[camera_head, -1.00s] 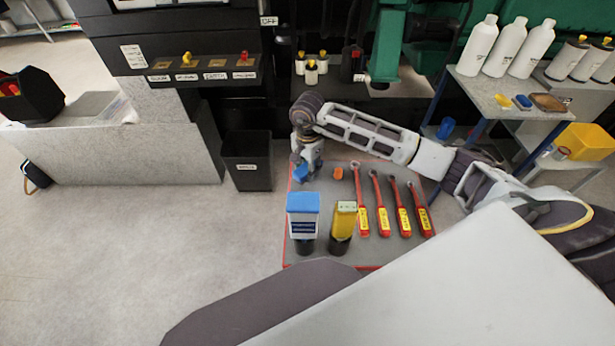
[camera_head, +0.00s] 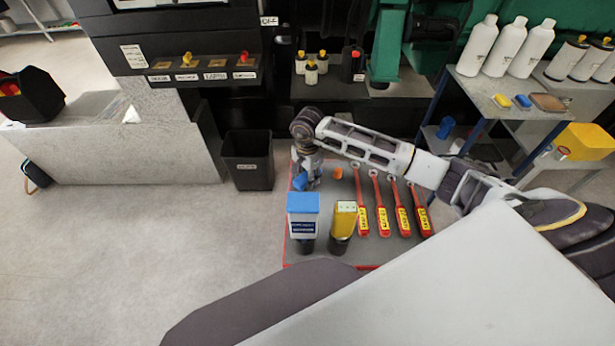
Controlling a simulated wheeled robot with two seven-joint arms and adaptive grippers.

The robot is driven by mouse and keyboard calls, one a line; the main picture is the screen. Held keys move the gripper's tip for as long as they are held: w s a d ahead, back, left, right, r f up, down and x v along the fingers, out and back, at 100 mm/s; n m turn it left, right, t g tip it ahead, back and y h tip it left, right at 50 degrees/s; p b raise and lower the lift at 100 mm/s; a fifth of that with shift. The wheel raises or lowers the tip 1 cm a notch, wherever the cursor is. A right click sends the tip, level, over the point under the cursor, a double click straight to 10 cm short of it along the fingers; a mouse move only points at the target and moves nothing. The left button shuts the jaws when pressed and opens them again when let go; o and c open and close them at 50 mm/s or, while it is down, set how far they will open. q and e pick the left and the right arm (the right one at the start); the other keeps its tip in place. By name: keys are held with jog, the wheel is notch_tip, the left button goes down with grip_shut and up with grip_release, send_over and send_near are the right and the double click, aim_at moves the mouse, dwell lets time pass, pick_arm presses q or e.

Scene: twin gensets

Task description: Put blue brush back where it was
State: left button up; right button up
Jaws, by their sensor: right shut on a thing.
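My right gripper (camera_head: 309,178) reaches down over the far left corner of the grey red-edged mat (camera_head: 375,250). It is shut on a small blue thing (camera_head: 300,181), which looks like the blue brush. The gripper partly covers it, and I cannot tell whether it touches the mat. A small orange piece (camera_head: 338,173) lies on the mat just right of the gripper. My left gripper is not in view.
A blue-topped device (camera_head: 303,212) and a yellow-topped one (camera_head: 344,222) stand nearer on the mat. Several red-handled wrenches (camera_head: 381,215) lie to the right. A black bin (camera_head: 248,165) stands left of the mat. A shelf (camera_head: 480,90) at right holds white bottles.

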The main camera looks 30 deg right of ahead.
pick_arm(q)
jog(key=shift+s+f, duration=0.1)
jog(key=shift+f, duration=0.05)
pick_arm(e)
jog(key=shift+f, duration=0.1)
jog(key=o, duration=0.9)
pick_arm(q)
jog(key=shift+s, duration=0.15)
pick_arm(e)
notch_tip(320, 180, up, 11)
jog(key=shift+f+b, duration=0.2)
jog(key=shift+b, duration=0.4)
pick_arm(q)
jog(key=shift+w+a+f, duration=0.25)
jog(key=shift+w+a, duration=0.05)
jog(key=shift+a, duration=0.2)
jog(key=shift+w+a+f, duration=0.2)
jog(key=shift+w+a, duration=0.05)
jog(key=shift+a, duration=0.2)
pick_arm(e)
jog(key=shift+r, duration=0.85)
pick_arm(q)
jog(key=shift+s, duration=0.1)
